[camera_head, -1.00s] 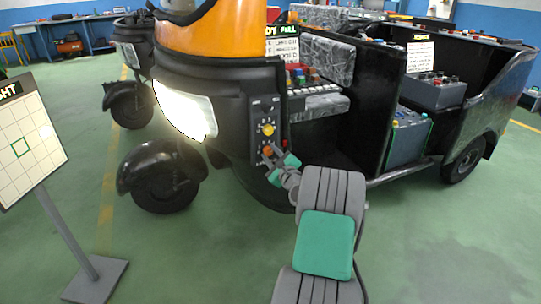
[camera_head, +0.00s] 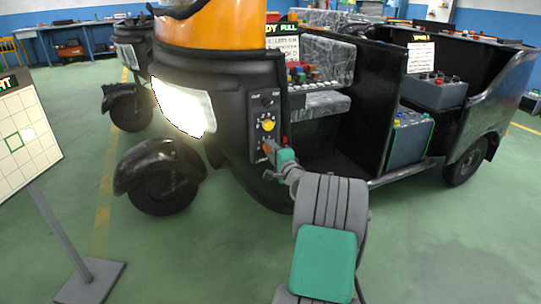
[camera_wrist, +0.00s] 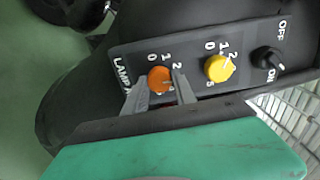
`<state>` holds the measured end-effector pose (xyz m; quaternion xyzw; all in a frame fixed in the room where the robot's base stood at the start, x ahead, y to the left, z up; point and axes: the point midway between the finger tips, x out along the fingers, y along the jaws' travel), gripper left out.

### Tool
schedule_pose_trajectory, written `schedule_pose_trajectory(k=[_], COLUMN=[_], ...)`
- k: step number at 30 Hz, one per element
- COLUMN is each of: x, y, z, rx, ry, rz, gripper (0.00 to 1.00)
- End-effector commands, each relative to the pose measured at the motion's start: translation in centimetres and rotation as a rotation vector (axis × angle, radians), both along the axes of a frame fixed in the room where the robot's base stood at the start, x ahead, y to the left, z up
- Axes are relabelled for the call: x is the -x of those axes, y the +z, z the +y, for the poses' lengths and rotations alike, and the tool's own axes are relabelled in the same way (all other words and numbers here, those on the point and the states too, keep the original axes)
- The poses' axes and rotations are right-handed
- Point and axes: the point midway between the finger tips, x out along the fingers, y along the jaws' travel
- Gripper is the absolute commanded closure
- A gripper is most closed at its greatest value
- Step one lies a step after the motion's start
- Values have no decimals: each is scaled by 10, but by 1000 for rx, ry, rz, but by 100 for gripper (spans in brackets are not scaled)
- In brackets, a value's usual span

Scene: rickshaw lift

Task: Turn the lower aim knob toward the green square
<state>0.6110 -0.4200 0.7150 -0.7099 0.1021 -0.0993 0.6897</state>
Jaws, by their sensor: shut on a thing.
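The lower knob is orange (camera_wrist: 160,79) on the black lamp panel (camera_wrist: 140,52), with a dial of numbers around it. My gripper (camera_wrist: 162,88) has a finger on each side of it and is shut on it. In the head view my gripper (camera_head: 271,151) meets the panel below the yellow knob (camera_head: 268,125), hiding much of the orange one. The green square (camera_head: 14,143) is outlined on a white grid board (camera_head: 40,155) at the left. A faint bright spot (camera_head: 28,134) shows on the board, up and right of the square.
The yellow knob (camera_wrist: 218,68) and a black on/off switch (camera_wrist: 268,58) sit beside the orange knob on the panel. The lit headlight (camera_head: 184,107) and front wheel (camera_head: 160,178) of the rickshaw are left of my arm. Green floor is open in front.

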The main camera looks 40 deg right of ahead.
Motion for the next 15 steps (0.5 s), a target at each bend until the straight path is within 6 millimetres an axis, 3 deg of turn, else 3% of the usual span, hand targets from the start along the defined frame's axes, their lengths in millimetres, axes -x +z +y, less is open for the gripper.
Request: schedule_pose_trajectory(k=[15], x=[0], y=[-2], z=[0], rx=[388], ry=[0], rz=[115], gripper=[100])
